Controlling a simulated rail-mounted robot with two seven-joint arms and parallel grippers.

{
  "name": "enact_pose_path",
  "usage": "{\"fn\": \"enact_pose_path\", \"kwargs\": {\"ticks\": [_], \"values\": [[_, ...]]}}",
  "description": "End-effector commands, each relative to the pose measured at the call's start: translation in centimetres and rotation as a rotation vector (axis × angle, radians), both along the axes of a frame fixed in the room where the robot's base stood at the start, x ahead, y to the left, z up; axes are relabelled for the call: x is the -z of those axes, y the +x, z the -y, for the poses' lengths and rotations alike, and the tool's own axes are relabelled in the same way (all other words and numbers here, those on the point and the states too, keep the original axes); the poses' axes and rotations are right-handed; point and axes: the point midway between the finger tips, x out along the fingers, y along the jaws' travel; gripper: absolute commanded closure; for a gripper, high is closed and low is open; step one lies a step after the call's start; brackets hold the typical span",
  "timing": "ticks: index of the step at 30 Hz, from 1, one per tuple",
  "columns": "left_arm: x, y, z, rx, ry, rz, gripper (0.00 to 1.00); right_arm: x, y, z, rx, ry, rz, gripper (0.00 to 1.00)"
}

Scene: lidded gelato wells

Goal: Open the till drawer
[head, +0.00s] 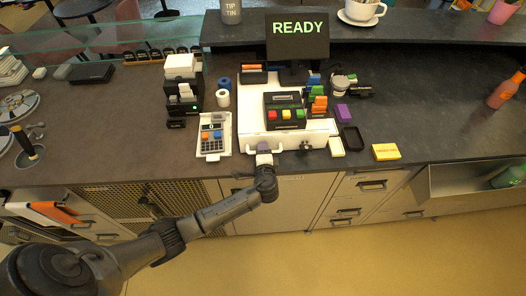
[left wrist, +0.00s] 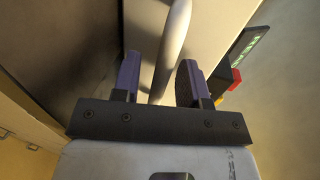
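The till is a white unit with a small dark register (head: 285,111) on top and a black screen reading READY (head: 298,36) behind it. The till drawer (head: 290,144) is its white front, flush with the body at the counter's front edge. My left gripper (head: 264,149) is at the left part of that front. In the left wrist view my left gripper (left wrist: 158,68) has its purple fingers apart, with a pale bar handle (left wrist: 175,40) reaching between them. A gap shows beside the bar; contact cannot be told. My right gripper is not in view.
A card terminal (head: 212,135) on a white tray lies left of the till. A black tray (head: 352,139) and a yellow box (head: 385,152) lie to its right. Cabinets with handles (head: 347,212) stand below the counter; an open drawer (head: 470,184) juts out at far right.

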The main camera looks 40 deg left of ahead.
Motion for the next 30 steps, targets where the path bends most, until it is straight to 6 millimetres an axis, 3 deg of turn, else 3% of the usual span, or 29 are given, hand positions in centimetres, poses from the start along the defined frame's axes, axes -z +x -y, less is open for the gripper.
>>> {"fn": "enact_pose_path", "kwargs": {"ticks": [5, 17, 30], "values": [[0.0, -0.01, 0.01, 0.0, 0.0, 0.0, 0.6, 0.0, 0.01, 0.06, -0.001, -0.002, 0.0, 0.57], [0.0, -0.02, 0.04, 0.0, 0.0, 0.0, 0.99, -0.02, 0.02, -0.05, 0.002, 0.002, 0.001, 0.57], [-0.02, -0.17, 0.2, 0.001, 0.0, 0.0, 1.0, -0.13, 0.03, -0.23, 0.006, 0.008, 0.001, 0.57]]}}
